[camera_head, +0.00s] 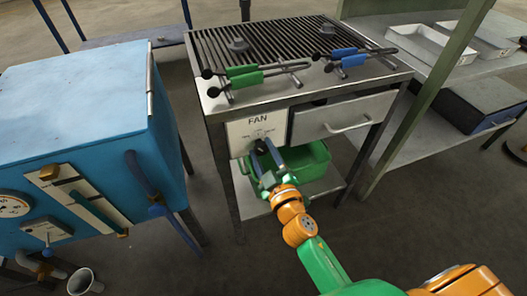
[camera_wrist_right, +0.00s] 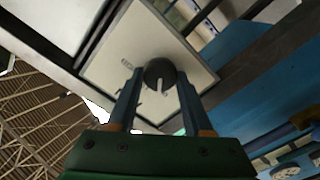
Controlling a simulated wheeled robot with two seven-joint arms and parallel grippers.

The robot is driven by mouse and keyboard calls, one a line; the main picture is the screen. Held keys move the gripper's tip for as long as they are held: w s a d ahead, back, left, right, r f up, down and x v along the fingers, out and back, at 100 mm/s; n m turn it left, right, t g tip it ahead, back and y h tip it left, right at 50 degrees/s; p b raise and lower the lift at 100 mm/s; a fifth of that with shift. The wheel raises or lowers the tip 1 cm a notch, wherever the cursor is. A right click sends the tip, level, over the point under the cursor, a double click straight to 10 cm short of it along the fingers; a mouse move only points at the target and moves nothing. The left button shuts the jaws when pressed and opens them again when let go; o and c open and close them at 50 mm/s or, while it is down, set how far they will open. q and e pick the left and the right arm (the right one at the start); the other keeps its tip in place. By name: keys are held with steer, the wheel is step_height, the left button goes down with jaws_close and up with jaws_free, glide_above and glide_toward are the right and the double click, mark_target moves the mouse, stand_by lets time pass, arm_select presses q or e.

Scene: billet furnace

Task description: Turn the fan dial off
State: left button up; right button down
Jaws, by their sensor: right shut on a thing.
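The fan dial is a dark round knob on a white panel (camera_head: 240,132) marked FAN, on the front left of the grill table. In the right wrist view the dial (camera_wrist_right: 159,71) shows a pale pointer mark toward the bottom of the picture. My right gripper (camera_head: 264,154) reaches the panel from the front; its two blue-grey fingers are shut on the dial, one on each side. In the head view the gripper mostly hides the dial, and the panel's small markings are too small to read. My left gripper is not in view.
A drawer (camera_head: 345,116) with a handle is right of the panel. A green bin (camera_head: 311,165) sits on the shelf below. Green tongs (camera_head: 246,79) and blue tongs (camera_head: 349,57) lie on the grill table. A blue furnace cabinet (camera_head: 75,105) stands close on the left.

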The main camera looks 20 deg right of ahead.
steer(key=shift+n, duration=0.6)
steer(key=shift+c, duration=1.5)
jaws_free()
steer(key=s+b, duration=0.1)
steer(key=s, duration=0.6)
